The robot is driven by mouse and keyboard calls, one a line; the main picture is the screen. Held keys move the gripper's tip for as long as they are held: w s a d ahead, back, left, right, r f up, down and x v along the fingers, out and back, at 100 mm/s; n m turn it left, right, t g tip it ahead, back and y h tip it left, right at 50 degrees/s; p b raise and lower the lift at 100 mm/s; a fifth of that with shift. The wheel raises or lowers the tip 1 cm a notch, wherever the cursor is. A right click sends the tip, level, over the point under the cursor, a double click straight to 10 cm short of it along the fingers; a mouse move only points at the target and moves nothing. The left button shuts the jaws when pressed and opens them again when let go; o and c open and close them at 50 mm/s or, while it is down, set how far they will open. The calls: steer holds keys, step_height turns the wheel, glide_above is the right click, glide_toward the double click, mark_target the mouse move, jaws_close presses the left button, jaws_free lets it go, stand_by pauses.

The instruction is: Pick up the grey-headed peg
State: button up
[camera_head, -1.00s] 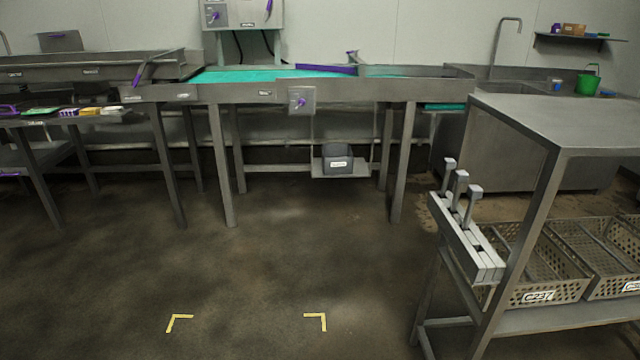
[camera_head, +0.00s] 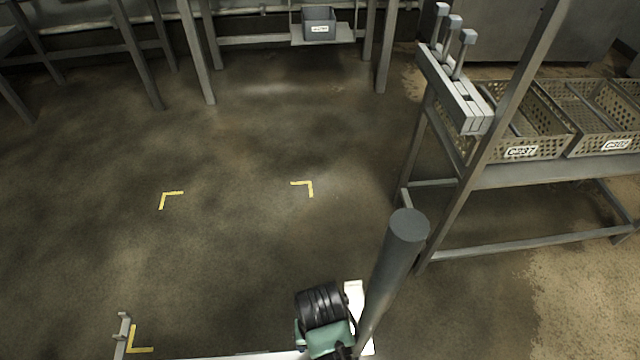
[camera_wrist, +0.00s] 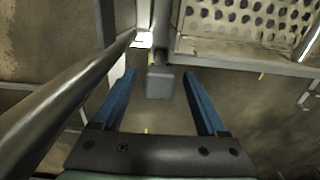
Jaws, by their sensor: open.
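Three grey pegs with squarish heads stand upright in a slotted grey rack (camera_head: 466,112) at the upper right of the head view. The near peg (camera_head: 467,38), the middle peg (camera_head: 454,22) and the far peg (camera_head: 441,10) all look grey, so I cannot tell the grey-headed one apart. My gripper (camera_wrist: 157,78) shows in the wrist view, its two blue fingers spread wide and holding nothing. A grey block (camera_wrist: 159,84) on a shaft shows between the fingers; I cannot tell whether it is a peg head or how far off it is.
The rack is fixed to a metal stand (camera_head: 522,75). Perforated baskets, a near one (camera_head: 521,152) and a farther one (camera_head: 617,144), sit on its shelf. A basket also fills the wrist view's upper right (camera_wrist: 245,48). A grey bin (camera_head: 319,22) is at the top. The floor has yellow corner marks (camera_head: 308,186).

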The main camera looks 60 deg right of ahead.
step_height(320, 180, down, 5)
steer(key=shift+r+b, duration=0.2)
steer(key=shift+b, duration=0.45)
steer(key=shift+c, duration=0.2)
jaws_close()
